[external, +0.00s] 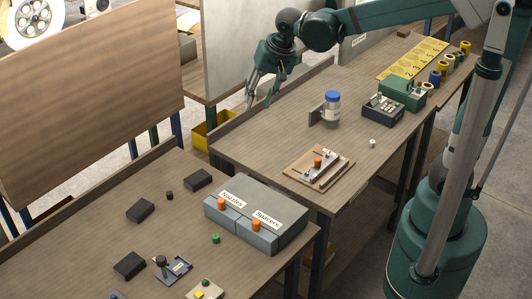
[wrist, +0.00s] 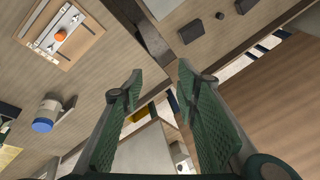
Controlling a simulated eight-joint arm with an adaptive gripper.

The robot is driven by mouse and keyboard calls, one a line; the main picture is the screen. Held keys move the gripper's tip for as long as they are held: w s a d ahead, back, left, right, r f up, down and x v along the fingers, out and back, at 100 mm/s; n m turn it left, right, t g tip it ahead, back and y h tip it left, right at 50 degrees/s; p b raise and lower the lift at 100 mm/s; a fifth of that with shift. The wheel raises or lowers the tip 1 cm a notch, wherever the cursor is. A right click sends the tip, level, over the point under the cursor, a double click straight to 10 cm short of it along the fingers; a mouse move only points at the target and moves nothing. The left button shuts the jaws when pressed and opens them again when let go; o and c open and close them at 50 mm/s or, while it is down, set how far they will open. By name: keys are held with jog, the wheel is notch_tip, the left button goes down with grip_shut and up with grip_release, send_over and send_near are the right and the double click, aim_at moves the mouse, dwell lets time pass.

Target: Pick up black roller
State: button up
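My gripper (external: 260,101) hangs over the far left end of the right-hand table in the external view. In the wrist view my gripper (wrist: 160,82) has its two green fingers well apart, with nothing between them. A small black cylinder (external: 169,195) stands on the left-hand table between black blocks; it also shows in the wrist view (wrist: 220,15). A dark upright piece (external: 161,262) stands by a blue-grey plate near the front. I cannot tell which of these two is the black roller. My gripper is far from both.
Black blocks (external: 140,211) lie around the cylinder. A grey box (external: 287,216) marked Nozzles and Spacers stands to their right. A wooden board (external: 330,177) with an orange knob and a blue-lidded jar (external: 332,108) are on the right-hand table. A brown panel (external: 90,95) rises behind.

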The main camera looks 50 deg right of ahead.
jog(key=w+a+f+m+g, duration=0.1)
jog(key=w+a+f+m, duration=0.15)
jog(key=w+a, duration=0.3)
jog(key=m+g+p, duration=0.2)
jog(key=m+g, duration=0.1)
jog(key=m, duration=0.4)
send_near(169, 193)
jog(key=shift+a+f+h, duration=0.15)
jog(key=shift+h, duration=0.25)
jog(key=shift+a+f, duration=0.3)
jog(key=shift+f, duration=0.1)
jog(key=shift+f, duration=1.25)
jog(key=shift+f, duration=0.15)
jog(key=shift+d+f+b, duration=0.15)
jog(key=shift+f+b, duration=0.15)
jog(key=shift+f, duration=2.2)
